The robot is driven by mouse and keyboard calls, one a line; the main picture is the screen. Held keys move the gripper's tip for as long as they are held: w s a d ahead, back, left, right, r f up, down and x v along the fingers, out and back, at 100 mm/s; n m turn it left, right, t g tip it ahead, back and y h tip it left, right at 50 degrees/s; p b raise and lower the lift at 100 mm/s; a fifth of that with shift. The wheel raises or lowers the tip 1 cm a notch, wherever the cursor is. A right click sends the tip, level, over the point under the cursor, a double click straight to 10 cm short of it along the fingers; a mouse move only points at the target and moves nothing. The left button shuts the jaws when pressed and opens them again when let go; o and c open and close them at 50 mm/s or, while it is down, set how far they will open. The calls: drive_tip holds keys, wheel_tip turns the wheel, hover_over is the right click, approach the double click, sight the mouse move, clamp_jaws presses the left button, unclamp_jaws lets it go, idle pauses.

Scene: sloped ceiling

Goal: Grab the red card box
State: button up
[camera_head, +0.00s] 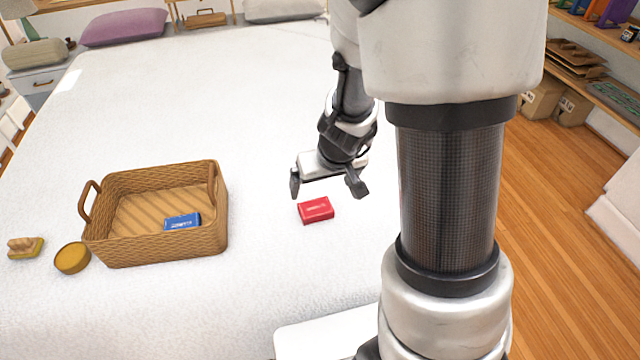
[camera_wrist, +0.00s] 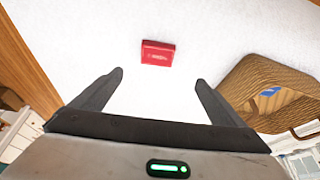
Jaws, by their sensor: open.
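The red card box (camera_head: 316,210) lies flat on the white bed, right of the wicker basket. In the wrist view the red card box (camera_wrist: 157,53) is ahead of the fingertips, roughly centred between them and apart from both. My gripper (camera_head: 328,190) is above the bed, just behind and over the red box in the head view. Its two fingers are spread with nothing between them. In the wrist view my gripper (camera_wrist: 159,77) also shows open and empty.
A wicker basket (camera_head: 168,250) with a blue card box (camera_head: 182,222) inside stands to the left. A round yellow tin (camera_head: 72,258) and a brush-like item (camera_head: 25,247) lie left of it. The bed (camera_head: 220,100) around the red box is clear.

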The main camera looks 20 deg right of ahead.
sight(316, 209)
drive_tip(key=b+x, duration=0.3)
drive_tip(key=x, duration=0.3)
drive_tip(key=b+x, duration=0.3)
drive_tip(key=x, duration=0.3)
drive_tip(key=b+x, duration=0.3)
drive_tip(key=x, duration=0.3)
drive_tip(key=shift+s+d, duration=0.3)
drive_tip(key=shift+d, duration=0.05)
drive_tip(key=c, duration=1.2)
